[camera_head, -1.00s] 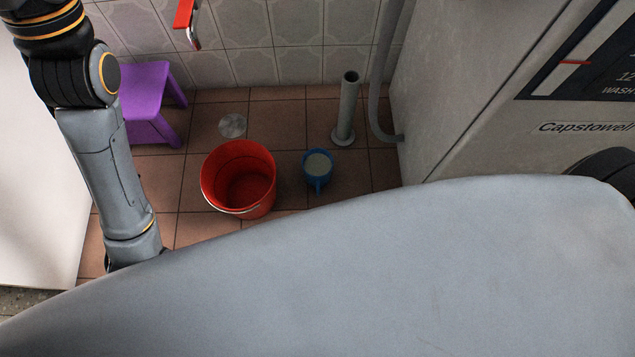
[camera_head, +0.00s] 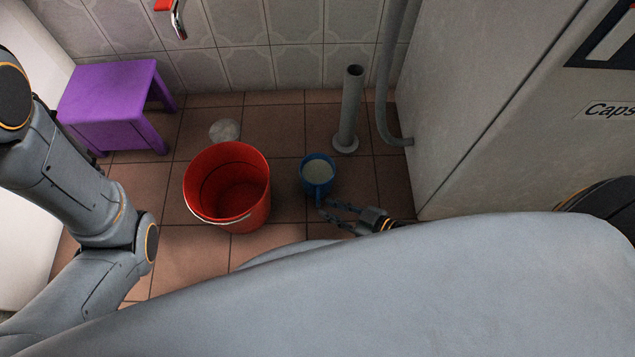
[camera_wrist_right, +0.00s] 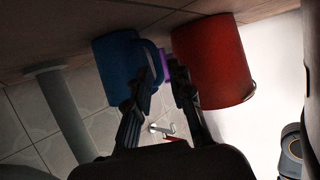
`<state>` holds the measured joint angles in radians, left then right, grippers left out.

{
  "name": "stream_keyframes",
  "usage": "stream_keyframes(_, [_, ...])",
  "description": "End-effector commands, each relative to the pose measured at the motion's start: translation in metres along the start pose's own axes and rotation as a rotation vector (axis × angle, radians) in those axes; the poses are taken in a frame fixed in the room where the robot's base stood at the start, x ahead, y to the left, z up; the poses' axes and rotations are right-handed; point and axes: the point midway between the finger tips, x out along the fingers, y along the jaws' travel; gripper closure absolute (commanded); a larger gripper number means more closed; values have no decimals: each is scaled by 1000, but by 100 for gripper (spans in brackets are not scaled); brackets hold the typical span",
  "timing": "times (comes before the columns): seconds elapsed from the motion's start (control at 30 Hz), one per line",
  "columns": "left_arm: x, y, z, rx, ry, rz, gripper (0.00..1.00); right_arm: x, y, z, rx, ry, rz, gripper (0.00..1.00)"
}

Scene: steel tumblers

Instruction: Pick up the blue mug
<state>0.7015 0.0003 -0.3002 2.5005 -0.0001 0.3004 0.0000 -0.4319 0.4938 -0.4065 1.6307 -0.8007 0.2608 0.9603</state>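The blue mug (camera_head: 318,172) stands upright on the tiled floor, right of the red bucket, with pale contents inside. Its handle points toward the front, at my right gripper (camera_head: 323,208). That gripper reaches in low from the right, its two fingers apart, tips close to the handle. In the right wrist view the mug (camera_wrist_right: 118,62) is ahead on the left, and its handle lies near the left finger of the open gripper (camera_wrist_right: 162,78). I cannot tell whether a finger touches the handle. My left arm shows at the left, but its gripper is out of view.
The red bucket (camera_head: 245,210) stands close left of the mug. A grey upright pipe (camera_head: 350,110) rises behind right, and a large grey machine (camera_head: 480,90) borders the right. A purple stool (camera_head: 115,100) is at the back left.

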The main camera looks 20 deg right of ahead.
Motion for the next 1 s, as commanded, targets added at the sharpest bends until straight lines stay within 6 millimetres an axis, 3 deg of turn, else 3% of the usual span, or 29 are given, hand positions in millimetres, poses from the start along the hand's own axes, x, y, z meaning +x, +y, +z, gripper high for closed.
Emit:
stream_keyframes(0.23, [-27,6,-10,0,0,0,100,30,4,4,-5,3,0,78])
stream_keyframes(0.4, [-34,7,-12,0,0,0,100,49,4,2,-3,1,0,78])
stream_keyframes(0.67, [-34,7,-12,0,0,0,100,51,3,0,-1,-1,1,78])
stream_keyframes(0.7, [-34,7,-12,0,0,0,100,51,3,0,-1,-1,1,81])
stream_keyframes(0.8, [-34,7,-12,0,0,0,100,51,3,0,0,-1,1,100])
stream_keyframes(1.0, [-34,7,-12,0,-1,0,100,51,3,0,0,-1,1,100])
